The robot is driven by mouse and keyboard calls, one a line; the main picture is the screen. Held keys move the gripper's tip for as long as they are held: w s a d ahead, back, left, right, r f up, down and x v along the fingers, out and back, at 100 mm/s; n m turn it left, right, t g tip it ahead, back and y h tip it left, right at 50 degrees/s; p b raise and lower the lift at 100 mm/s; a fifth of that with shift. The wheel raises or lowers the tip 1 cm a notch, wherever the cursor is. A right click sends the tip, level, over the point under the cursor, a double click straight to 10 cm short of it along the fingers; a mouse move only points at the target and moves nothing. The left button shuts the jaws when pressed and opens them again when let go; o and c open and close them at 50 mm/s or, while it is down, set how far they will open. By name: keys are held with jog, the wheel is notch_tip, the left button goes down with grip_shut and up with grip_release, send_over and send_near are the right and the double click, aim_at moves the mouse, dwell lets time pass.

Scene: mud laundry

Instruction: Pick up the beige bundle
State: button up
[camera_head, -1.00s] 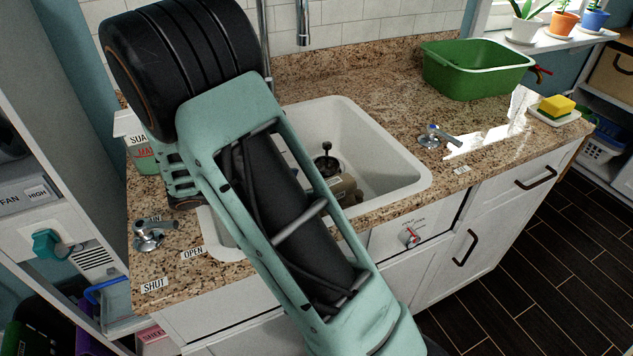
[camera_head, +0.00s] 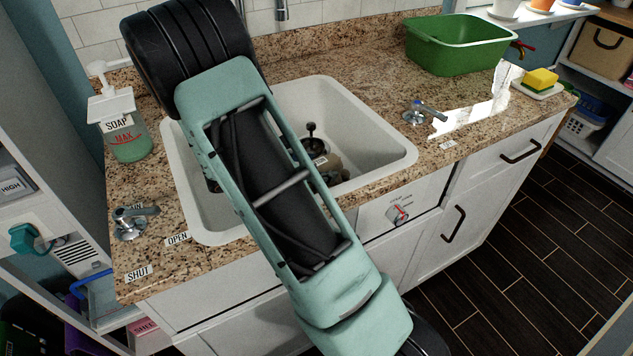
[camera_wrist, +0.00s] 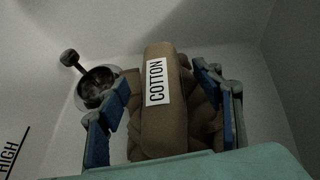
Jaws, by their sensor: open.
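The beige bundle (camera_wrist: 150,125) lies in the white sink and carries a "COTTON" label in the wrist view. In the head view a small part of the bundle (camera_head: 333,165) shows beside my arm; the rest is hidden. My gripper (camera_wrist: 165,105) is open in the wrist view, with one blue-padded finger on each side of the bundle. I cannot tell whether the fingers touch it.
The sink (camera_head: 385,155) has a drain with a dark knobbed plunger (camera_head: 311,130) close to the bundle. A soap bottle (camera_head: 130,140), tap handles (camera_head: 130,225) and a green basin (camera_head: 460,50) stand on the granite counter around it.

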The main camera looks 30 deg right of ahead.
grip_shut()
dwell(0.5)
